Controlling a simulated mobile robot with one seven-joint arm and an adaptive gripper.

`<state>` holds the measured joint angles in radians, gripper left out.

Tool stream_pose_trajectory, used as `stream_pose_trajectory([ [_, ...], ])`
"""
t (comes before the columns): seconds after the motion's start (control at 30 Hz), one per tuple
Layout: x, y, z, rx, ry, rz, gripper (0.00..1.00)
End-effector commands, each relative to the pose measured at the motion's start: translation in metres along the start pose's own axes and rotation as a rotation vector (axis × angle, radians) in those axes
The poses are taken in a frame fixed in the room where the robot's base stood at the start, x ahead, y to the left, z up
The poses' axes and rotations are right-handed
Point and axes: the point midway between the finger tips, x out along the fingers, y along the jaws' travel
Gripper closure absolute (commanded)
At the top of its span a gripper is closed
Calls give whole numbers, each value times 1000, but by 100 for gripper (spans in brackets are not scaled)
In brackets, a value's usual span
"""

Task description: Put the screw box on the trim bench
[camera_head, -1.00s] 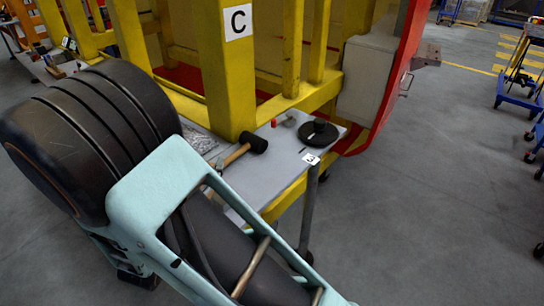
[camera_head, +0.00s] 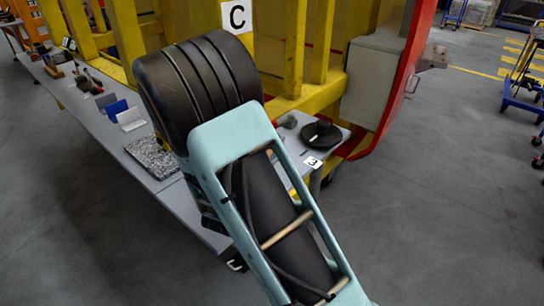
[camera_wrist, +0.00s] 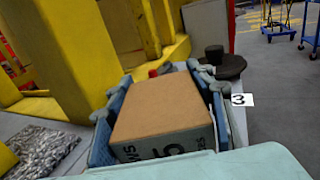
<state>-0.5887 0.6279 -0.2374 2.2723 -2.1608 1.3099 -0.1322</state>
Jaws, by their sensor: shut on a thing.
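In the wrist view a box (camera_wrist: 165,112) with a plain brown top and a grey side with dark lettering, which looks like the screw box, sits between the two blue-grey fingers of my gripper (camera_wrist: 163,82). The fingers are shut on its two sides. My arm hides the gripper and box in the head view. A long grey bench (camera_head: 182,203) runs along the yellow frame, with a "3" tag (camera_head: 313,162) at its right end. The frames do not show whether this is the trim bench.
A black round dish (camera_head: 320,135) stands near the bench's right end. A speckled slab (camera_head: 152,157), a white holder (camera_head: 130,119) and a blue holder (camera_head: 117,108) stand further left. A yellow post rises behind. Floor at right is open; trolleys stand at the far right.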

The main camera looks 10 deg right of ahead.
Motion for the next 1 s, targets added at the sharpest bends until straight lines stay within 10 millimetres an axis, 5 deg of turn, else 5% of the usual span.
stream_pose_trajectory([
  [0.53, 20, -13, -53, 1, -3, 0, 89],
  [0.97, 20, -12, -60, 3, -4, 0, 89],
  [1.0, 19, -13, -60, 2, -2, 0, 48],
])
